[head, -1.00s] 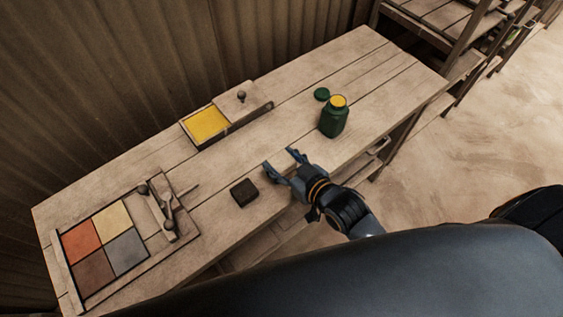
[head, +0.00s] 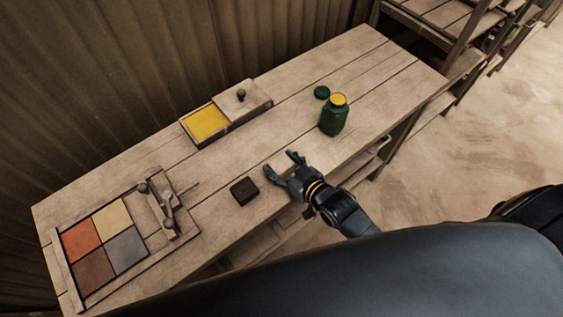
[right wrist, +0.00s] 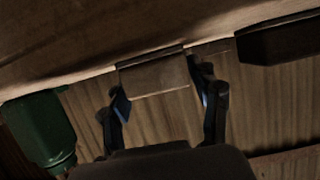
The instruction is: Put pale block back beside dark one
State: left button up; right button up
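The dark block (head: 244,191) lies on the table left of my right gripper. It also shows at the upper right of the right wrist view (right wrist: 282,40). A pale wooden block (right wrist: 155,80) shows between the fingers in the right wrist view; in the head view I cannot make it out from the table wood. My right gripper (head: 281,163) is low at the table's front edge, fingers apart; in the right wrist view (right wrist: 163,100) a narrow gap shows between the right finger and the block. Contact at the left finger is unclear. My left gripper is not in view.
A green jar (head: 333,119) with yellow contents stands right of the gripper, its lid (head: 322,93) behind it. A yellow tray (head: 207,124) lies at the back edge. A press frame with coloured tiles (head: 104,243) is at the left. The table (head: 365,62) is clear at the far right.

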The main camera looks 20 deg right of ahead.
jog(key=shift+o, duration=0.8)
